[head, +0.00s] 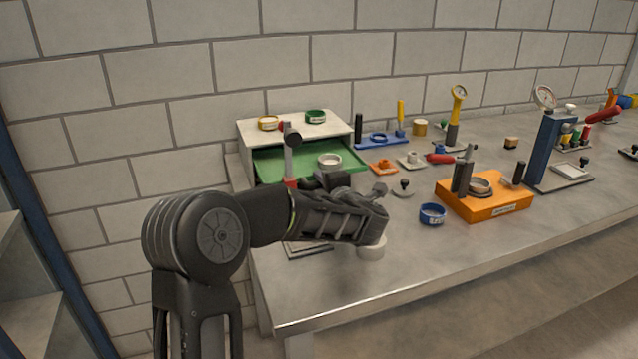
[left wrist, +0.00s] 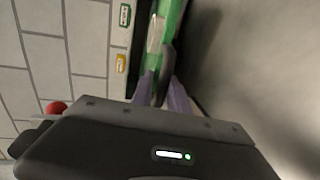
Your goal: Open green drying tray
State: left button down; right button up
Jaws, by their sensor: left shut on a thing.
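The green drying tray (head: 285,158) sits in the pale box (head: 290,132) at the back left of the table. Its green surface shows below the box top and reaches out in front, with a pale ring (head: 329,160) on it. My left gripper (head: 328,181) is at the tray's front side, its fingertips mostly hidden in the head view. In the left wrist view the fingers (left wrist: 159,92) are shut on a greyish part at the edge of the green tray (left wrist: 174,20), seemingly its pull. My right gripper is not in view.

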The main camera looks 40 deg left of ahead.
pick_arm(q)
jog(key=shift+s+d+f, duration=0.1)
jog(key=shift+d+f, duration=0.05)
jog(key=shift+f, duration=0.3)
jog(key=c, duration=1.4)
grip_release()
jog(key=shift+r, duration=0.2)
jog(key=v, duration=0.7)
jog(key=shift+s+d+r+b, duration=0.1)
jog(key=shift+s+d+b, duration=0.05)
jog(key=shift+d+b, duration=0.15)
